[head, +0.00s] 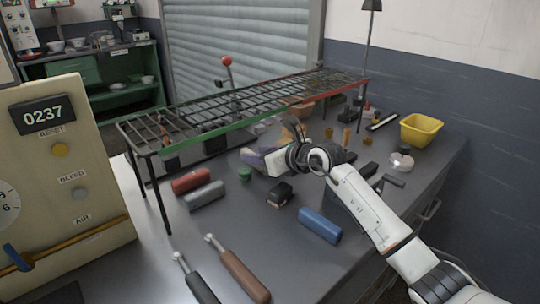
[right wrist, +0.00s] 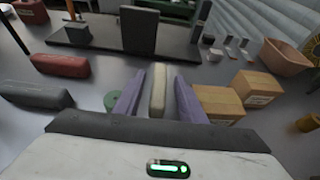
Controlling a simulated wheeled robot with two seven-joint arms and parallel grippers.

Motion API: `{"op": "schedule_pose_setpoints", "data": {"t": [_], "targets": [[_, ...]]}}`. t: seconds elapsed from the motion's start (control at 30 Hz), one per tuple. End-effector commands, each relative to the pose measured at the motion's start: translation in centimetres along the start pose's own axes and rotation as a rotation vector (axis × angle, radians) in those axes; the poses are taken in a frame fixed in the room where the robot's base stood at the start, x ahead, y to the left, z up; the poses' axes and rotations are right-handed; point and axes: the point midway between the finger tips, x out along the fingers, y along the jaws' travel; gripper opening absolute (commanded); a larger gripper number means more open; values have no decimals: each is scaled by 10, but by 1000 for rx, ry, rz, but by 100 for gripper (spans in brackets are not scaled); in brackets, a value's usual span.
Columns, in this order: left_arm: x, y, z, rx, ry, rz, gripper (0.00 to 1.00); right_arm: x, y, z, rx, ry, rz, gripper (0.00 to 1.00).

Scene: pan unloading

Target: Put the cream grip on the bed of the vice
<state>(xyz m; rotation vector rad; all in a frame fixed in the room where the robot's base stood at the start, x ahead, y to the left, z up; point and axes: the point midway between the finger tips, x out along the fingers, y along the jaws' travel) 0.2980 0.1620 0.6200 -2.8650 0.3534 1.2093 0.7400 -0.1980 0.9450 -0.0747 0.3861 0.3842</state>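The cream grip (right wrist: 158,88) stands out between the two purple fingers of my right gripper (right wrist: 158,97) in the right wrist view. Narrow gaps show on both sides of it, so the fingers look open around it, not pressed on it. In the head view my right gripper (head: 250,157) is low over the bench, near the front edge of the rack, and the cream grip cannot be made out there. A dark flat bed with an upright plate, apparently the vice (right wrist: 102,36), lies beyond the fingers. My left gripper is not in view.
A wire rack (head: 245,100) stands over the bench's back. Red (head: 191,180), grey (head: 204,195) and blue (head: 320,226) grips lie around. Cardboard boxes (right wrist: 258,88) stand right of the fingers. A yellow bin (head: 421,130) is at the right.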

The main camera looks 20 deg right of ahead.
Motion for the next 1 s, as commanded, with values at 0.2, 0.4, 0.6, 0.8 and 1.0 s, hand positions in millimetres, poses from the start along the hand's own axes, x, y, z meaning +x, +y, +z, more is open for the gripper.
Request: {"op": "schedule_pose_setpoints", "data": {"t": [0.2, 0.4, 0.6, 0.8, 1.0], "targets": [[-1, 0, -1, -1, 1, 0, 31, -33, -1, -2, -5, 1, -2, 37], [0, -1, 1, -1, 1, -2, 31, -73, -1, -2, -4, 1, -3, 37], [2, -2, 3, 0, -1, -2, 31, -104, -1, -2, -2, 2, -2, 37], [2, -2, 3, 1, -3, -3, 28, -116, 0, -2, -1, 2, -1, 37], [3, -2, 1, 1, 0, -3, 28, -116, 3, -1, 5, -5, 8, 37]]}}
